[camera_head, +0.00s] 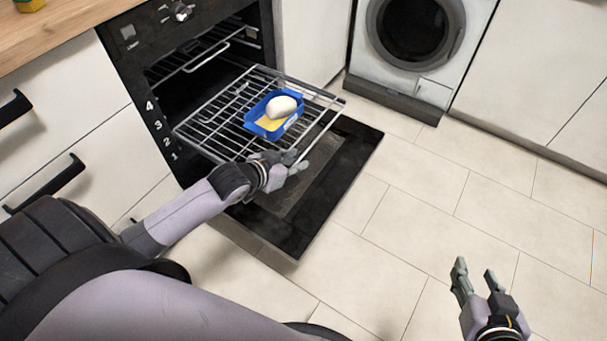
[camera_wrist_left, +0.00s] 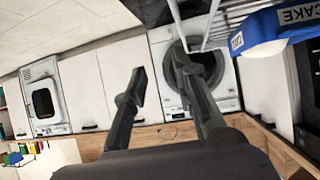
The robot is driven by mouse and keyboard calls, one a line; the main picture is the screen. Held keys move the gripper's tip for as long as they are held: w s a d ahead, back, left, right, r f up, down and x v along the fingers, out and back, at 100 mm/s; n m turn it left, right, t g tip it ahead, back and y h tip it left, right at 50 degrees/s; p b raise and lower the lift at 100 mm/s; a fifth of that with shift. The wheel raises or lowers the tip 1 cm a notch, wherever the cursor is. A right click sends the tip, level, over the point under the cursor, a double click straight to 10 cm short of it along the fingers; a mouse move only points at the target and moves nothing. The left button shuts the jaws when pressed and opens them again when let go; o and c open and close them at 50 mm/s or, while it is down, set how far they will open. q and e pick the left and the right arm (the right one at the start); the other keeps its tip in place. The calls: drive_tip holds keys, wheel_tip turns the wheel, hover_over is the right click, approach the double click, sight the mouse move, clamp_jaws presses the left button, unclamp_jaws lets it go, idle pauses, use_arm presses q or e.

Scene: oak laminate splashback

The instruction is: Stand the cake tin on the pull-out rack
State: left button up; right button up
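The cake tin (camera_head: 262,128) is a blue tray holding a white rounded thing and something yellow. It rests flat on the pulled-out wire rack (camera_head: 213,126), towards its right half. In the left wrist view the blue tin (camera_wrist_left: 262,32) shows at the upper right with a label reading CAKE, beside the rack's wires (camera_wrist_left: 216,22). My left gripper (camera_head: 298,162) is at the rack's front edge, apart from the tin. Its fingers are spread with nothing between them in the left wrist view (camera_wrist_left: 165,82). My right gripper (camera_head: 476,270) is open and empty above the floor at the lower right.
The oven door (camera_head: 335,185) is folded down below the rack. White cabinets with black handles (camera_head: 60,180) stand to the left. A washing machine (camera_head: 412,40) stands at the back. The tiled floor (camera_head: 440,200) on the right is clear.

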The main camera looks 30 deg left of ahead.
use_arm(q)
drive_tip(key=s+d+r, duration=0.6)
drive_tip(key=s+d, duration=0.5)
drive_tip(key=d, duration=0.1)
drive_tip(key=shift+s+d+r, duration=0.15)
drive_tip(key=shift+s+r, duration=0.1)
drive_tip(key=shift+s, duration=0.05)
